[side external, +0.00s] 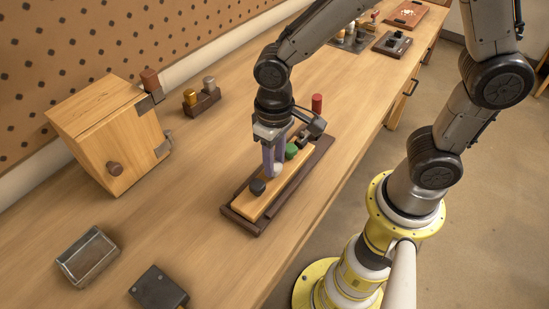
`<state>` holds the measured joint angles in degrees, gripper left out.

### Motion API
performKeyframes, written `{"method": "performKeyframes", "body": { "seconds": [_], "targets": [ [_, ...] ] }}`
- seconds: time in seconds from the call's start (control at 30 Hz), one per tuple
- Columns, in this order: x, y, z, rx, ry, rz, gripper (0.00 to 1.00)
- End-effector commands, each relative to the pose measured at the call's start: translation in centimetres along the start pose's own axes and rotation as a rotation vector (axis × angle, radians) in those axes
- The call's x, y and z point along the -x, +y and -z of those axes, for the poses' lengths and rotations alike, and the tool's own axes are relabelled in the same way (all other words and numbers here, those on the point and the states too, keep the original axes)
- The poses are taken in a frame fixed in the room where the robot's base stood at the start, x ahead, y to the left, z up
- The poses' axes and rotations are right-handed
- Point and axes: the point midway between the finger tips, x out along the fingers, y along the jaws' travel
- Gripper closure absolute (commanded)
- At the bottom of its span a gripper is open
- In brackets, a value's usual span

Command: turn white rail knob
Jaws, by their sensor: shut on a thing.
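The white rail knob (277,170) is on the wooden rail board (264,200), which has a dark brown base (239,219). My gripper (274,163) points down over the board with its purple-grey fingers shut on the white knob. The fingers hide part of the knob, so its turn angle cannot be told. A black knob (257,187) sits nearer the front end of the board. A green knob (291,151) sits just behind my fingers, close to them. A red cylinder (317,103) stands at the far end of the board, beyond my wrist.
A wooden box (112,135) with a knob stands at the left. A glass-topped case (88,256) and a dark block (158,288) lie at front left. Bench between them is clear.

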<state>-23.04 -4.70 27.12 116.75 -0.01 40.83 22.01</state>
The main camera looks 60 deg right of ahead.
Motion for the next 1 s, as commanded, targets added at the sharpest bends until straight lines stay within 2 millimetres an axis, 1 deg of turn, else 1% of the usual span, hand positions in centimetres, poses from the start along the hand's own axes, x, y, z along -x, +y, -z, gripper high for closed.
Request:
{"method": "performKeyframes", "body": {
  "seconds": [0.2, 0.57, 0.6, 0.73, 0.77, 1.0],
  "targets": [
    [0.1, -0.04, 0.07, -0.032, 0.003, 0.001, 1.0],
    [0.08, -0.03, 0.05, -0.034, 0.002, 0.001, 1.0],
    [0.08, -0.03, 0.05, -0.034, 0.002, 0.001, 0.6],
    [0.06, -0.02, 0.04, -0.034, 0.001, 0.001, 0.37],
    [0.05, -0.02, 0.04, -0.034, 0.001, 0.001, 0.32],
    [0.03, -0.01, 0.02, -0.033, 0.001, 0.0, 0.32]
  ]
}}
